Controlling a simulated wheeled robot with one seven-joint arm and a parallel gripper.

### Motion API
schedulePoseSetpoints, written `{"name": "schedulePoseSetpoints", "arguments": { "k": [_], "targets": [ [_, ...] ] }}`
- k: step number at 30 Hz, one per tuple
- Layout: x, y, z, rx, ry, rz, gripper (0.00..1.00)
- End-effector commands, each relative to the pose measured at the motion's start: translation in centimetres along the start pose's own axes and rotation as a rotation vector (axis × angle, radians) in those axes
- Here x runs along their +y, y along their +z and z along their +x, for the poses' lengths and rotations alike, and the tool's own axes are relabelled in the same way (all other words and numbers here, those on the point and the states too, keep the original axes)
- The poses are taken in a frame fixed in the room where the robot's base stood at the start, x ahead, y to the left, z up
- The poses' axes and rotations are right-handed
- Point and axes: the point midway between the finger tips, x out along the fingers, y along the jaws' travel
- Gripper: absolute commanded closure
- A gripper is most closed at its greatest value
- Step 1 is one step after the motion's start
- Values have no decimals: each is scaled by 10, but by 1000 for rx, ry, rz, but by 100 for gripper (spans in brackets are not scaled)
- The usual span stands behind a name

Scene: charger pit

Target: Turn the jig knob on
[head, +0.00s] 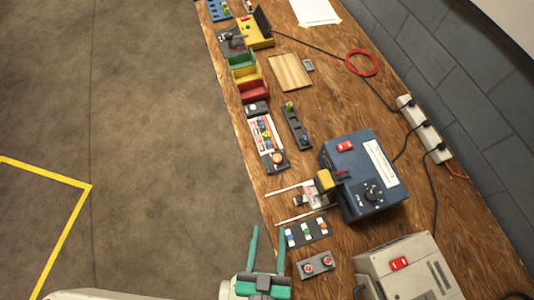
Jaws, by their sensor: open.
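A dark blue box (394,190) stands on the wooden bench at the right. A round black knob (372,193) with markings around it is on its near side; its exact setting is too small to read. A red switch (345,146) and a white label (379,163) are on the box. A yellow block (325,181) and a small pale fixture (312,199) sit at its left. My gripper (269,231) has two teal fingers spread apart with nothing between them. It is at the bottom, left of and below the box, apart from the knob.
A grey panel with two red buttons (317,265) and a dark strip with small switches (307,233) lie near my gripper. A beige machine (408,274) stands at the bottom right. Coloured bins (254,93), a power strip (424,128) and cables are farther up. The floor at left is clear.

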Motion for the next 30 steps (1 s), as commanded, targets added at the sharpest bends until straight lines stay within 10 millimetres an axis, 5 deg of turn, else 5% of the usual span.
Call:
{"name": "schedulePoseSetpoints", "arguments": {
  "k": [9, 15, 23, 30],
  "targets": [
    [-61, 79, 9, -331, 117, -155, 55],
    [-110, 105, 29, -537, 117, -239, 55],
    [-161, 105, 77, -758, 51, -328, 55],
    [-179, 76, 135, -915, -45, -397, 55]
  ]
}}
